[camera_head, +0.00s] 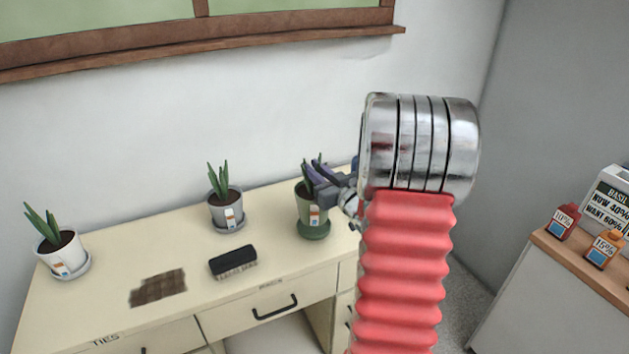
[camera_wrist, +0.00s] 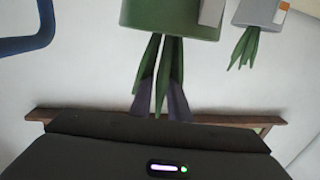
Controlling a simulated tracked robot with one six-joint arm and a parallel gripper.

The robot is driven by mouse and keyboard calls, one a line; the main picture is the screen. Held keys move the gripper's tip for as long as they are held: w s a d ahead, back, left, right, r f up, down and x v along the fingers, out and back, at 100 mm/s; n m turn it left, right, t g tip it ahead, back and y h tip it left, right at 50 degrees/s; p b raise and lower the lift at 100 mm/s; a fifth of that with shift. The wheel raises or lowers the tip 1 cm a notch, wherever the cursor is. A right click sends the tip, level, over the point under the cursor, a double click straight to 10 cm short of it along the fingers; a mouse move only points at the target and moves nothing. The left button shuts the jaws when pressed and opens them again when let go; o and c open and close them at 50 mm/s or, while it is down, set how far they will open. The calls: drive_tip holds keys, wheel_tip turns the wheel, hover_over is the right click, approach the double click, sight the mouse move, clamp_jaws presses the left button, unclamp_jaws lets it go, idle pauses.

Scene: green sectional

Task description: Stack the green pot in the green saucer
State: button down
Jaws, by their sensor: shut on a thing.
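The green pot (camera_head: 307,208), with an upright leafy plant and a small label, is at the right part of the cream desk. The green saucer (camera_head: 314,233) shows directly under it. The pot looks upright and lined up with the saucer; I cannot tell whether its base rests fully inside. My gripper (camera_head: 318,174) is at the plant above the pot's rim, shut on the leaves. In the wrist view, which is upside down, the green pot (camera_wrist: 170,18) is at the top and my gripper's dark fingers (camera_wrist: 160,90) flank its leaves. The saucer is out of that view.
A grey pot (camera_head: 226,211) and a white pot (camera_head: 64,254) stand on saucers to the left. A black brush (camera_head: 233,261) and a brown patch (camera_head: 158,288) lie in front. The wall is close behind. Bottles (camera_head: 563,221) stand on a separate cabinet at right.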

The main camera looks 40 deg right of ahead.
drive_tip(key=shift+f, duration=2.05)
drive_tip(key=c, duration=1.7)
unclamp_jaws()
drive_tip(key=shift+o, duration=0.2)
drive_tip(key=shift+r, duration=0.15)
drive_tip(key=s+a, duration=0.1)
drive_tip(key=s, duration=1.1)
drive_tip(key=shift+a, duration=0.4)
